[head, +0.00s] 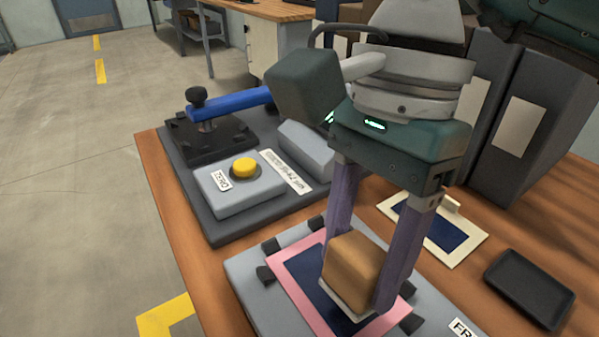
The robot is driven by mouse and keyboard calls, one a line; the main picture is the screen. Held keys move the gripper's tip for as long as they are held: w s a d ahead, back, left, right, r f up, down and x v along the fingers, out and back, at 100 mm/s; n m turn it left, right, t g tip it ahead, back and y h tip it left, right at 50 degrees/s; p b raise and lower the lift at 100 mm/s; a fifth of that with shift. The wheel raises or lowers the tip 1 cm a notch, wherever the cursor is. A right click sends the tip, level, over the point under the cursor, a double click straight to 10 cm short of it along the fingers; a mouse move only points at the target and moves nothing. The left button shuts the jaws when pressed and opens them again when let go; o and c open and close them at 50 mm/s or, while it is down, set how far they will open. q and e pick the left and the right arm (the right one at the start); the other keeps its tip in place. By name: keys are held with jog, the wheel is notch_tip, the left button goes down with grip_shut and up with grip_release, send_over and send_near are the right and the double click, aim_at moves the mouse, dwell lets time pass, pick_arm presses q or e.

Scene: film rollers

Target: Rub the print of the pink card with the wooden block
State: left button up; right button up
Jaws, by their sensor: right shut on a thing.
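The pink card (293,271) lies on a grey plate (246,283), between small dark clips at its edges. A dark blue print (305,276) fills its middle. My right gripper (352,288) comes down from above and is shut on the wooden block (355,264). The block is upright, with a pale layer at its base, over the print. It looks to be touching the print or very close to it; I cannot tell which. The block and fingers hide part of the print. My left gripper is not in view.
A dark base at the left carries a blue lever (237,101) and a box with a yellow button (243,168). A cream card (462,250) with a blue print and a black tray (530,287) lie at the right. Grey binders (534,130) stand behind.

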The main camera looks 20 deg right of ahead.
jog(key=shift+w+r, duration=0.1)
jog(key=shift+r, duration=0.25)
jog(key=shift+r+p, duration=1.75)
jog(key=shift+r, duration=0.95)
